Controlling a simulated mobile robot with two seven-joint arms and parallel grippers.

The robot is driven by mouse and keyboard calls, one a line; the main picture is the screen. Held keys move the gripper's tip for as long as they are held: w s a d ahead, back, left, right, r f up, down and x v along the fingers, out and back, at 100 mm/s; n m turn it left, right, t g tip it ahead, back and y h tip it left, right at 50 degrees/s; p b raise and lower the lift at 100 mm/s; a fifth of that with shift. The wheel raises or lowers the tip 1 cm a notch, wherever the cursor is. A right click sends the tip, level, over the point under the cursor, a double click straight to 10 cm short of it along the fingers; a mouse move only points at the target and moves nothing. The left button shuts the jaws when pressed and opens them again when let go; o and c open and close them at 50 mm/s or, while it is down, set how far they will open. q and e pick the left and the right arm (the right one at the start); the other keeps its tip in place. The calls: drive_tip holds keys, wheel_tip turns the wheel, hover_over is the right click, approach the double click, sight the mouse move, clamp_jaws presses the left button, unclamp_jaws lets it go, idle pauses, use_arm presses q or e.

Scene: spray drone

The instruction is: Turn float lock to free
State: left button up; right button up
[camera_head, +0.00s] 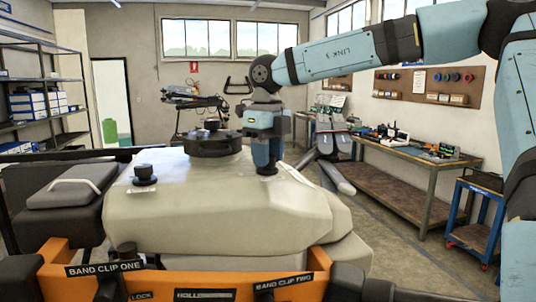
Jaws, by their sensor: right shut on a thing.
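A spray drone stands in front of me with a large beige tank (215,210). A wide dark filler cap (213,143) sits on top, and a small dark knob (145,175) stands at the left of the tank top. My right gripper (268,170) points down at the right of the tank top, beside the cap. It is shut on a small dark part there, mostly hidden by the fingers. I cannot tell that part's turned position or read a mark for free. My left gripper is not in view.
An orange frame (215,288) with band clip labels crosses the front. A grey padded block (72,187) with a strap lies left of the tank. A workbench (415,165) and blue cart (474,222) stand at the right. A shelf (35,105) stands at the left.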

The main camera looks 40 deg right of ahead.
drive_tip(key=o, duration=0.9)
drive_tip(key=shift+o, duration=0.2)
wheel_tip(320, 180, up, 14)
drive_tip(key=shift+b, duration=0.45)
drive_tip(key=shift+f, duration=0.1)
